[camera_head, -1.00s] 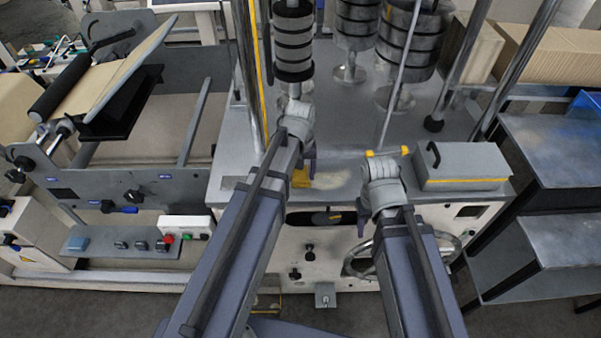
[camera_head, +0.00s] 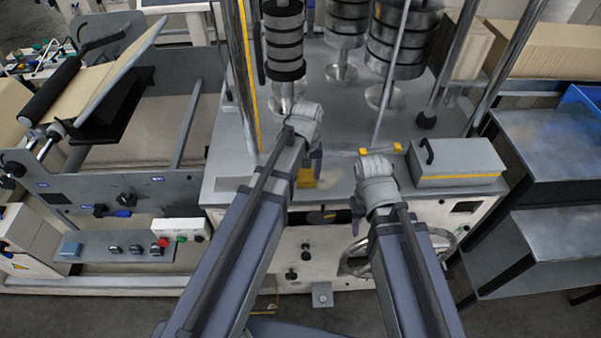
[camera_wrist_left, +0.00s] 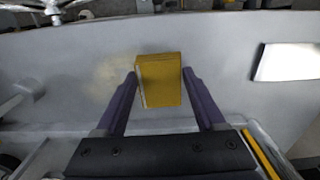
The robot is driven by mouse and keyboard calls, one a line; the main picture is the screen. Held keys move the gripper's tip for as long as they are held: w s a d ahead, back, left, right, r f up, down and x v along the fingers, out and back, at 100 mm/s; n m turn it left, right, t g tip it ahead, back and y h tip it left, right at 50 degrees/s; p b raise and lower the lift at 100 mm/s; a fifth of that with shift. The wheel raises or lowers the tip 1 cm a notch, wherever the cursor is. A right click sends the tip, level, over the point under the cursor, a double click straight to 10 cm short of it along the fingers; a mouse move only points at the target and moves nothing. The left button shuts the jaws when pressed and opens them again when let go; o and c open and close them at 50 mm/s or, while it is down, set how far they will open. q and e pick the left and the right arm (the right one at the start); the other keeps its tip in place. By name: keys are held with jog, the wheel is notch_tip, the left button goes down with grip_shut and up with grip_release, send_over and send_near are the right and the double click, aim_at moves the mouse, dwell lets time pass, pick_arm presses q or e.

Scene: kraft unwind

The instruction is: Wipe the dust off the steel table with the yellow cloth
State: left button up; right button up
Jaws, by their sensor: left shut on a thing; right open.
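The yellow cloth (camera_wrist_left: 160,80) is a folded block between the fingers of my left gripper (camera_wrist_left: 159,84) in the left wrist view. In the head view the cloth (camera_head: 306,177) shows just below my left gripper (camera_head: 314,168), over the front part of the steel table (camera_head: 235,150). I cannot tell if it touches the surface. A pale dust patch (camera_head: 338,178) lies just right of the cloth; it shows as a faint patch (camera_wrist_left: 108,75) left of it in the wrist view. My right gripper (camera_head: 356,215) is open near the table's front edge, its fingers partly hidden by its wrist.
A grey case (camera_head: 456,160) sits at the table's right front. Dark banded roller stacks (camera_head: 284,45) and upright posts (camera_head: 243,80) stand behind my left gripper. A yellow-ended bar (camera_head: 380,151) lies behind my right wrist. Shelves (camera_head: 560,150) stand at the right.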

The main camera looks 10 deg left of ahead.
aim_at(339, 181)
pick_arm(q)
jog(key=shift+d, duration=0.1)
jog(key=shift+w+d+f, duration=0.1)
jog(key=shift+w+d, duration=0.1)
jog(key=shift+d, duration=0.4)
jog(key=shift+w+d, duration=0.2)
jog(key=shift+d, duration=0.75)
jog(key=shift+w+d, duration=0.3)
jog(key=shift+d, duration=0.55)
jog(key=shift+w+d, duration=0.25)
jog(key=shift+d, duration=0.55)
jog(key=shift+w+d, duration=0.2)
jog(key=shift+d, duration=0.6)
jog(key=shift+w+d, duration=0.2)
jog(key=shift+d, duration=0.55)
jog(key=shift+d, duration=0.1)
